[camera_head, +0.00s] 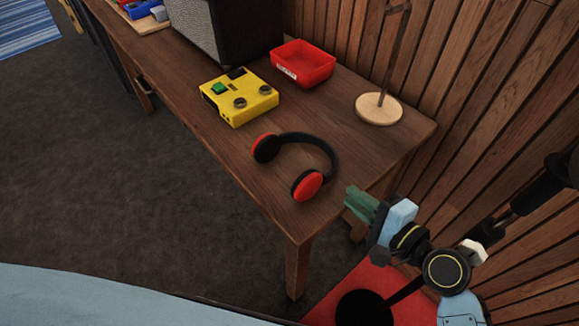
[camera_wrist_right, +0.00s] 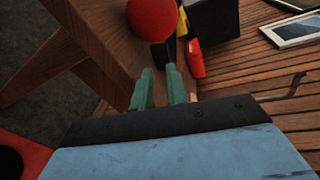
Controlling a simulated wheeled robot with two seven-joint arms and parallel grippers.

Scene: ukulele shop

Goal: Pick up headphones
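The headphones (camera_head: 327,150) lie on the wooden table near its front right corner, with a black band and red-and-black ear cups. My right gripper (camera_head: 358,203) is off the table's right end, to the right of the nearer ear cup and apart from it. Its green fingers show in the right wrist view (camera_wrist_right: 160,82), slightly apart with nothing gripped between them. Beyond them in that view is a round red ear cup of the headphones (camera_wrist_right: 152,17), with a black part below it. My left gripper is not in view.
On the wooden table (camera_head: 210,140) stand a yellow device (camera_head: 240,103), a red tray (camera_head: 303,68), a lamp with a round base (camera_head: 379,109) and a dark amplifier (camera_head: 215,30). A slatted wooden wall (camera_head: 480,90) runs behind. Bare tabletop surrounds the headphones.

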